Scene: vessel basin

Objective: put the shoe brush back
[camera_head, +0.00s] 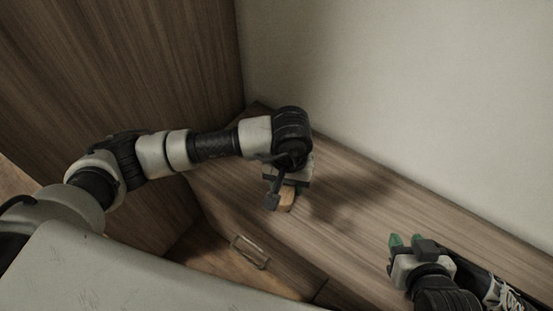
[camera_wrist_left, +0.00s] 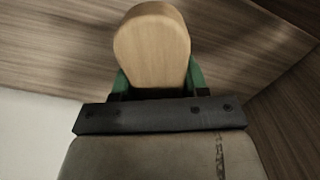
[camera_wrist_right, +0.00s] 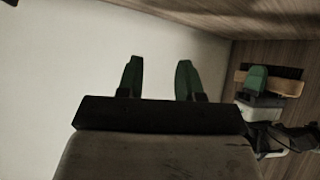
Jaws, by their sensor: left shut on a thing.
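The shoe brush has a pale wooden body (camera_head: 287,200) that shows just under my left gripper (camera_head: 283,188) in the head view, over the wooden bench top. In the left wrist view the brush's rounded wooden end (camera_wrist_left: 152,45) sits between the green fingers of my left gripper (camera_wrist_left: 155,80), which is shut on it. The right wrist view shows the brush (camera_wrist_right: 290,87) with dark bristles near the wooden surface; I cannot tell if they touch. My right gripper (camera_head: 405,240) is open and empty over the bench's right part; its parted green fingers (camera_wrist_right: 159,78) show in the right wrist view.
The bench top (camera_head: 350,215) is clear between my grippers. A dark shoe with pale laces (camera_head: 508,295) stands by my right gripper. A handle (camera_head: 250,251) is on the bench front. A tall wooden panel (camera_head: 170,60) and a pale wall (camera_head: 410,80) bound the bench.

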